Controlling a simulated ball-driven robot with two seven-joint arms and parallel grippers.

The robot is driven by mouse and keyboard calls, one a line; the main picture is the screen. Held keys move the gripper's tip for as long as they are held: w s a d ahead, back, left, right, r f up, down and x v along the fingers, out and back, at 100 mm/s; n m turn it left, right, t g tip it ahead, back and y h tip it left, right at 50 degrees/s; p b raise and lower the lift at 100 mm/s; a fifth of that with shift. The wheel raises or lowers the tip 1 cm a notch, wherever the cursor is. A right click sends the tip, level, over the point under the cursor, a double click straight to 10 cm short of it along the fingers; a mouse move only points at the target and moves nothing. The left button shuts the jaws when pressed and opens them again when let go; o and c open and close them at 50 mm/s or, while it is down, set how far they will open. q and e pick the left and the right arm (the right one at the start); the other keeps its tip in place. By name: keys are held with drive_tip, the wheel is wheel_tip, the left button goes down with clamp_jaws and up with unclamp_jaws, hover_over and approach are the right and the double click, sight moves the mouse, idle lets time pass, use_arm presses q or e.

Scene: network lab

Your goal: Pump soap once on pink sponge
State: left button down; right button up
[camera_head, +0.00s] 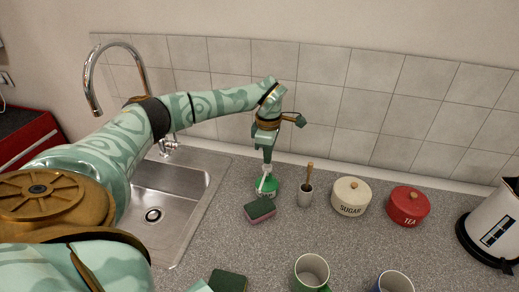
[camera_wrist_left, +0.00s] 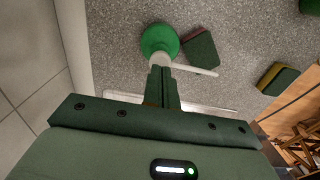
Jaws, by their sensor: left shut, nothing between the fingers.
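The soap dispenser has a green body (camera_head: 272,191) and a white pump head, and stands on the counter right of the sink. In the left wrist view its green body (camera_wrist_left: 158,38) and white spout (camera_wrist_left: 196,69) show. The pink sponge (camera_head: 260,210) has a dark green top and lies just in front of the dispenser; it also shows in the left wrist view (camera_wrist_left: 202,50), near the spout. My left gripper (camera_head: 267,166) is shut and empty, pointing down with its fingertips at the pump head. I cannot tell whether they touch it. My right gripper is not in view.
Right of the dispenser stand a brush holder (camera_head: 305,194), a sugar jar (camera_head: 350,197), a tea jar (camera_head: 408,206) and a kettle (camera_head: 493,228). Another green sponge (camera_head: 229,281) and two mugs are at the front. The sink (camera_head: 165,190) is left; the tiled wall is behind.

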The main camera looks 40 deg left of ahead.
sight(267, 166)
use_arm(q)
drive_tip(key=shift+f+b, duration=0.5)
drive_tip(key=shift+f, duration=1.05)
drive_tip(key=shift+r+p, duration=1.5)
drive_tip(key=shift+r, duration=0.05)
drive_tip(key=shift+r+p, duration=0.5)
wheel_tip(267, 166, up, 5)
drive_tip(key=p, duration=0.5)
drive_tip(key=shift+p, duration=0.3)
